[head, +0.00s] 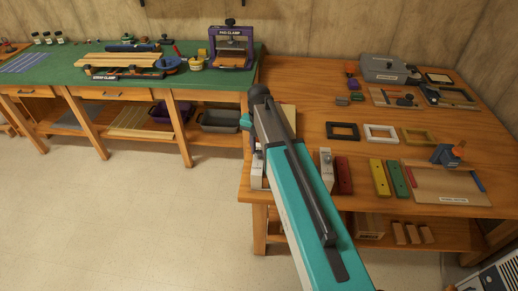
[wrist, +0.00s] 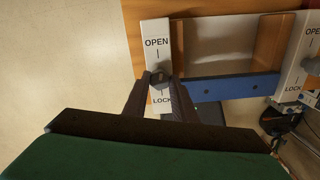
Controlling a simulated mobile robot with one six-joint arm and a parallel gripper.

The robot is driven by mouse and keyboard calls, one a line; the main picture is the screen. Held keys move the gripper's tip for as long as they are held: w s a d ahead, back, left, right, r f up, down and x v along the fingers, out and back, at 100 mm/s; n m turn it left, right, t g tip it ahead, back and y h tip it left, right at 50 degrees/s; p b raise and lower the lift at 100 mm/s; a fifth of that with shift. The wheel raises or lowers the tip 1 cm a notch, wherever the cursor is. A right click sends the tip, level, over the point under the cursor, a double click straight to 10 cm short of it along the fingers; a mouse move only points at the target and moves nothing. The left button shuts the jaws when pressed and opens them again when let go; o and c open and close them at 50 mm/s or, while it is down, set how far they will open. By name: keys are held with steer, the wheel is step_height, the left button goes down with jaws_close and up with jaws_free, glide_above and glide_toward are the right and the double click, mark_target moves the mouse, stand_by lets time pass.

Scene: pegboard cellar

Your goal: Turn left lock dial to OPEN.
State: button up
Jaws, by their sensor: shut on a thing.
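In the wrist view, the left lock dial (wrist: 160,76) is a small dark knob on a white plate (wrist: 156,27) marked OPEN above and LOCK below. My gripper (wrist: 159,82) is shut on this dial, one dark finger on each side. The fingers hide part of the dial, and I cannot tell which way it points. The right lock dial (wrist: 312,66) sits on a similar white plate (wrist: 295,77), cut by the right edge. In the head view my arm covers the left dial and my gripper.
A blue bar (wrist: 231,87) runs between the two plates over a wooden frame. In the head view, red (head: 343,175), yellow (head: 380,179) and green (head: 398,179) strips lie to the right on the wooden bench (head: 300,90). Pale floor is open at the left.

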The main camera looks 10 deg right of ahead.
mark_target(259, 153)
steer(key=shift+a+n, duration=0.1)
steer(key=shift+n, duration=1.2)
steer(key=o, duration=1)
steer(key=shift+o, duration=0.2)
steer(key=shift+r, duration=0.15)
step_height(259, 153, up, 14)
steer(key=b, duration=0.2)
steer(key=shift+f+b, duration=0.25)
steer(key=shift+b, duration=0.05)
steer(key=shift+s, duration=0.15)
